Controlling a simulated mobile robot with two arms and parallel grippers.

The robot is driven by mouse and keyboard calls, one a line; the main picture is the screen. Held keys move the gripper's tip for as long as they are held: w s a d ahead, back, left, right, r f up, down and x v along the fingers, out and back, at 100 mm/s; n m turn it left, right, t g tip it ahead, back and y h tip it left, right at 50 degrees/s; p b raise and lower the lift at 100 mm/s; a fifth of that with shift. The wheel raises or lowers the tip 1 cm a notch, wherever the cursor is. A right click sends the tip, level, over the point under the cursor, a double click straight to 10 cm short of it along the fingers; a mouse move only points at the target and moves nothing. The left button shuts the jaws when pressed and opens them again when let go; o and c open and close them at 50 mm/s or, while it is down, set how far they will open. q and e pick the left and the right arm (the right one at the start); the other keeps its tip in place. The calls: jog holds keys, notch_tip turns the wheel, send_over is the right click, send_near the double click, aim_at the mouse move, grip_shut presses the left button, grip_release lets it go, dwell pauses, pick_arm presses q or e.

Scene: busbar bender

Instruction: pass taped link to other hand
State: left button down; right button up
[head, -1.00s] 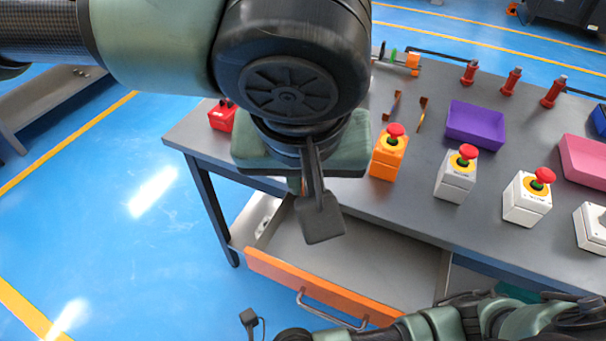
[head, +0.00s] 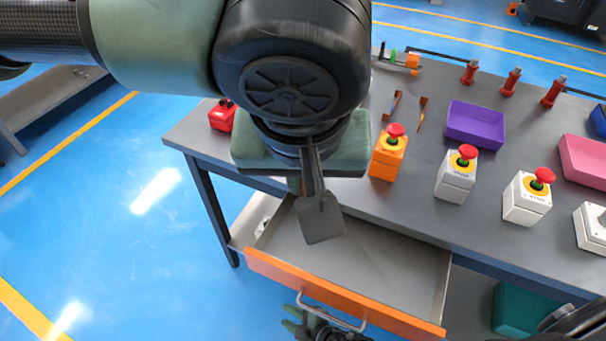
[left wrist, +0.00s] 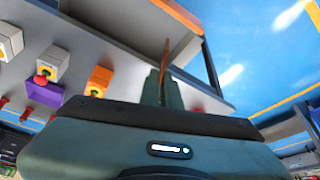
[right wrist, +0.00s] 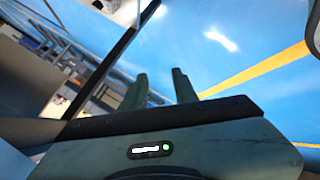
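A thin copper-brown strip, which looks like the link (left wrist: 166,54), stands between the fingers of my left gripper (left wrist: 163,88) in the left wrist view. The fingers are closed on it; I cannot make out any tape. In the head view my left gripper is mostly hidden under its own wrist, above the front edge of the bench and the open drawer. My right gripper (head: 294,319) is low at the bottom of the head view, in front of the drawer. In the right wrist view its fingers (right wrist: 160,90) are apart with nothing between them.
The grey bench (head: 340,195) has an open drawer (head: 375,265) with an orange front. On top are an orange button box (head: 388,160), white button boxes (head: 455,180), a purple tray (head: 475,122), a pink tray (head: 585,160) and two copper strips (head: 422,115). A teal bin (head: 520,310) stands lower right.

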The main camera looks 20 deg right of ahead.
jog(key=s+d+f+m+g+h, duration=0.35)
jog(key=s+d+f, duration=0.45)
jog(key=d+f, duration=0.45)
jog(key=s+d+f+m+g+h, duration=0.1)
jog(key=s+d+f+m+g, duration=0.15)
jog(key=s+d, duration=0.35)
jog(key=s+d+f+m+g+h, duration=0.1)
jog(key=s+d+f+m+h, duration=0.15)
jog(key=s+d, duration=0.35)
jog(key=s+f+m+g, duration=0.1)
jog(key=s+f+m, duration=0.2)
jog(key=s, duration=0.6)
jog(key=w+a+f+m+y, duration=0.1)
jog(key=a+m, duration=0.1)
jog(key=a, duration=0.4)
jog(key=shift+w+f, duration=0.15)
jog(key=shift+f, duration=0.25)
jog(key=shift+m, duration=0.25)
